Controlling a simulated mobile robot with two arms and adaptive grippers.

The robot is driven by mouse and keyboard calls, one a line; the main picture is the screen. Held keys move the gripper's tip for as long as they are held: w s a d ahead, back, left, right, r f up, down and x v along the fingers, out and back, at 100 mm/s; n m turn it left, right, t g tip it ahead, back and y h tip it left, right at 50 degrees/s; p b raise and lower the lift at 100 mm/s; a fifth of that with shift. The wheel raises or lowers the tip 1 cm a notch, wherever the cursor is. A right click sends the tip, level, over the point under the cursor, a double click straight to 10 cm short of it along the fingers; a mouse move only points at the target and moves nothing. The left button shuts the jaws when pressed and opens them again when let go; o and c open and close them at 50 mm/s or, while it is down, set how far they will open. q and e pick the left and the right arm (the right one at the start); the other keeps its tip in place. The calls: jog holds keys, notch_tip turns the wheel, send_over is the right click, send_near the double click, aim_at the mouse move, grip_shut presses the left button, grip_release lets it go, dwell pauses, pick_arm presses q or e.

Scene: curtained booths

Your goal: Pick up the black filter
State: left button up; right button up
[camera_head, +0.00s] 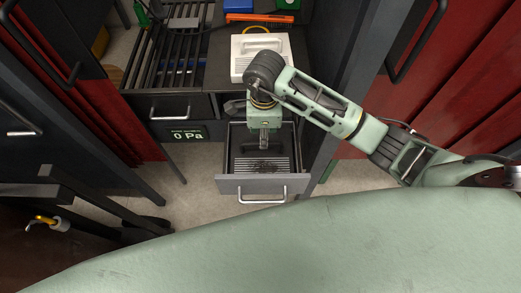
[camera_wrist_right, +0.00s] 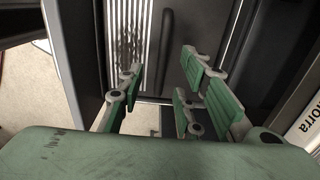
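The black filter appears to be the ridged, soot-stained panel (camera_head: 262,165) lying in the open drawer (camera_head: 234,184). In the right wrist view its pale ridges and black smudge (camera_wrist_right: 130,35) show beyond the fingers, next to a dark surface. My right gripper (camera_head: 264,145) reaches down into the drawer over the panel. In the right wrist view its green-padded fingers (camera_wrist_right: 163,92) are spread apart with nothing between them. I cannot tell how far the fingertips are from the panel. My left gripper is not in view.
A white box with a handle (camera_head: 246,69) stands on the cabinet behind the drawer. A slatted rack (camera_head: 170,60) is to its left, above a display reading 0 Pa (camera_head: 186,134). An orange tool (camera_head: 258,18) lies at the back. Red curtains (camera_head: 440,100) hang on both sides.

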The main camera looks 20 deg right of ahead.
jog(key=shift+s+a+f+p, duration=0.1)
jog(key=shift+f+p, duration=0.3)
jog(key=shift+f, duration=0.55)
jog(key=shift+w+a+f+p, duration=0.1)
jog(key=shift+w+f+p, duration=0.15)
jog(key=shift+f, duration=0.5)
notch_tip(320, 180, down, 3)
jog(key=shift+r, duration=0.2)
grip_shut()
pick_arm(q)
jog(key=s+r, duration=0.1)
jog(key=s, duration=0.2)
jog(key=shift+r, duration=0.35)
pick_arm(e)
jog(key=shift+w, duration=0.1)
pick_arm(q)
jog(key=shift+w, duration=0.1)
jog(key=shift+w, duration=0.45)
